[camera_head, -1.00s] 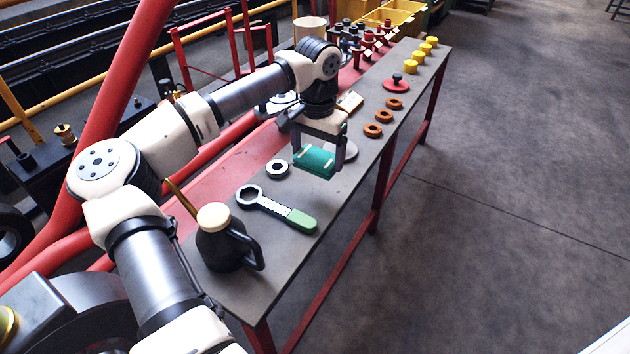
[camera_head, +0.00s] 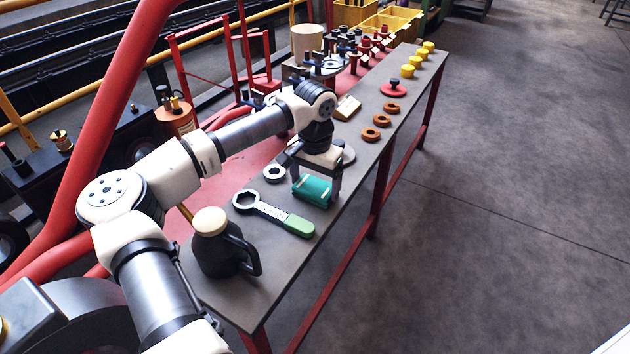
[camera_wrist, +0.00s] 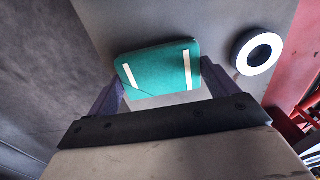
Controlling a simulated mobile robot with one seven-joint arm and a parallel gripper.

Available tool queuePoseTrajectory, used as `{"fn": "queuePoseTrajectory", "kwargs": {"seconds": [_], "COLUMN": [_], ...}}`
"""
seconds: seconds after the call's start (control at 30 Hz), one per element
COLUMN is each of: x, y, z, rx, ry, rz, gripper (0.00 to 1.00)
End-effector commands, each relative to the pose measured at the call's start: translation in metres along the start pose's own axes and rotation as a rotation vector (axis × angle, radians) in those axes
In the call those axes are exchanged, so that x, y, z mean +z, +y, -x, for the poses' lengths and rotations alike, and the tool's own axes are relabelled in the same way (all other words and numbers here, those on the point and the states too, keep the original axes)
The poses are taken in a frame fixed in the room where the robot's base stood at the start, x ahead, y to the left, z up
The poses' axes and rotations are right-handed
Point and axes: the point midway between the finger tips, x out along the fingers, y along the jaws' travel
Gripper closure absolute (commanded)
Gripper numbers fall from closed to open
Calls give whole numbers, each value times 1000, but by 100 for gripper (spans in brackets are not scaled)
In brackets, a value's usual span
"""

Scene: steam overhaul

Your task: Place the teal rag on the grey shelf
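The teal rag (camera_head: 313,190), a folded pad with two pale stripes, sits between the fingers of my gripper (camera_head: 317,178). In the wrist view the rag (camera_wrist: 163,70) spans the gap, with a dark finger at each side edge, and my gripper (camera_wrist: 162,88) looks shut on it. The grey shelf (camera_head: 268,268) is the long grey top on red legs. The rag is low over its middle part, at or very close to the surface. I cannot tell whether it touches, as its underside is hidden.
Orange rings (camera_head: 370,134), a red knobbed disc (camera_head: 393,90) and yellow cups (camera_head: 407,71) lie farther along. The right edge is close.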

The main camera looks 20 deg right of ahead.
Motion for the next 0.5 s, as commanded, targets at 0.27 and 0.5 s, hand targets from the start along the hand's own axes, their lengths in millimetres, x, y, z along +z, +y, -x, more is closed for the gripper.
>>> {"fn": "queuePoseTrajectory", "kwargs": {"seconds": [0.27, 0.5], "x": [0, 0], "y": [0, -1], "z": [0, 18], "rx": [0, -2], "ry": [0, 1], "rz": [0, 1], "gripper": [0, 0]}}
